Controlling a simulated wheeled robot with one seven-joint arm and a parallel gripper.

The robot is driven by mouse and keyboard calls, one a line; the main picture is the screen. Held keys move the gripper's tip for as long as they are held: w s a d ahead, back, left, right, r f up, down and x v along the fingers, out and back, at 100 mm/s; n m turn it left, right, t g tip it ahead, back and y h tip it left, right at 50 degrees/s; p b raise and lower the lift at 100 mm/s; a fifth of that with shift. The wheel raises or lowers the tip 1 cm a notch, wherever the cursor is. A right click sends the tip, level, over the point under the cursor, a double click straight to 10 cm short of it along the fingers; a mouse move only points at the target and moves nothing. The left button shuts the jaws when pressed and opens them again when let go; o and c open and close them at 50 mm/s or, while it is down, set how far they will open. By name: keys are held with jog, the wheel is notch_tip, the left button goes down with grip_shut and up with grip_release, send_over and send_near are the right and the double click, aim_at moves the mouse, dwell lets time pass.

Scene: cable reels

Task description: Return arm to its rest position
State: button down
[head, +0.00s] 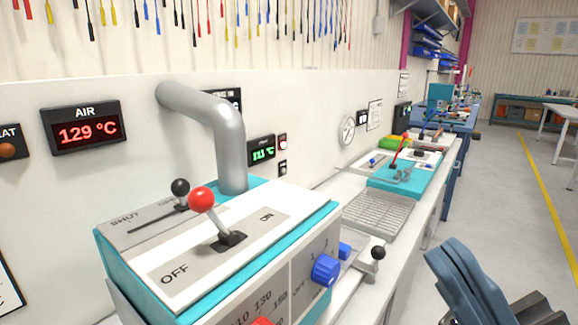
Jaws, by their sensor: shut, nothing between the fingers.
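My gripper (452,258) is at the lower right, in front of the bench edge and over the grey floor. Its blue-grey fingers are together with nothing between them. It is apart from the bench and touches nothing that I can see. The rest of my arm is mostly below the picture, with only a dark part showing at the lower right edge.
A teal and white machine (180,262) with a red-knobbed lever (202,200) and a blue knob (326,270) stands close on the left. A grey pipe (222,130) rises behind it. A metal grate (378,213) lies farther along the bench. Open floor (500,215) is on the right.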

jog(key=s+d+f+m+t+h, duration=0.1)
jog(key=s+d+f+m+h, duration=0.2)
jog(key=s+f+m+h, duration=0.4)
jog(key=s+d+f+m+t+h, duration=0.2)
jog(key=s+d+f+m+h, duration=0.2)
jog(key=s+f+m+h, duration=0.3)
jog(key=s+d+f+m+t+h, duration=0.1)
jog(key=s+d+f+m+h, duration=0.2)
jog(key=s+f+m+h, duration=0.4)
notch_tip(320, 180, down, 5)
jog(key=m+h, duration=0.5)
jog(key=m, duration=0.2)
jog(key=shift+d+t+h, duration=0.3)
jog(key=shift+h, duration=0.1)
